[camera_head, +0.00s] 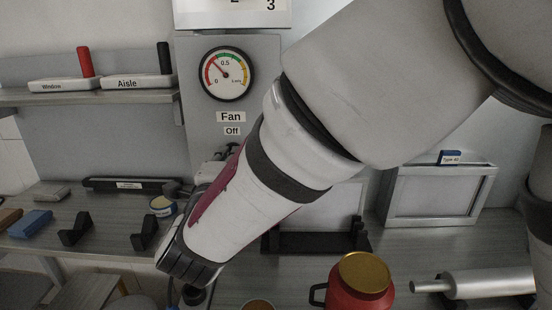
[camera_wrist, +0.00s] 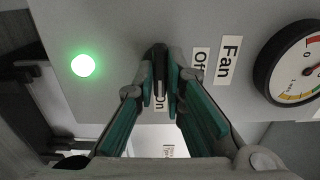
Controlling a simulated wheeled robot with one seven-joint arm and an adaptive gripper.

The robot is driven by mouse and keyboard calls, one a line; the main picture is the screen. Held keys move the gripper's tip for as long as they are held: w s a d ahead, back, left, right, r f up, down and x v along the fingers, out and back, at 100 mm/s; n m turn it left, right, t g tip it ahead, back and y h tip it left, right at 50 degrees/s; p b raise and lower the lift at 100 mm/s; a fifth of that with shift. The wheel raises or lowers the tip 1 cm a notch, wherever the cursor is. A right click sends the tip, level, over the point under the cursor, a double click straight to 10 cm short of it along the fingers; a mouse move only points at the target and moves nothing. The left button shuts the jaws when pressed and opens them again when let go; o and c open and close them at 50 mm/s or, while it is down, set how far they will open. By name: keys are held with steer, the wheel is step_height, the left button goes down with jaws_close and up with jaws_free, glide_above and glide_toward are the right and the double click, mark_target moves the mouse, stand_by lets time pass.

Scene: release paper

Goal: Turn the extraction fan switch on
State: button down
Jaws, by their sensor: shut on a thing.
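The fan switch shows in the wrist view as a dark lever (camera_wrist: 160,60) on the grey panel (camera_wrist: 115,25). My gripper (camera_wrist: 162,75) is shut on it, with a green-padded finger on each side. The "Off" label (camera_wrist: 199,64) and "Fan" label (camera_wrist: 229,60) lie to the right of the lever. The "On" label (camera_wrist: 171,103) shows partly between the fingers. A round green light (camera_wrist: 83,65) glows on the panel at left. In the head view, the "Fan" label (camera_head: 231,117) and "Off" label (camera_head: 232,131) are visible, while my arm hides most of the switch.
A round gauge (camera_head: 226,74) sits above the labels. A shelf (camera_head: 120,96) at left holds the Window and Aisle switches. The bench below carries black holders (camera_head: 75,229), a red jug (camera_head: 358,285) with a gold lid, and a metal cylinder (camera_head: 490,283) at right.

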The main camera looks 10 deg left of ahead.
steer(key=c, duration=1.7)
jaws_free()
steer(key=shift+o, duration=0.2)
steer(key=v, duration=1.2)
steer(key=shift+s, duration=0.1)
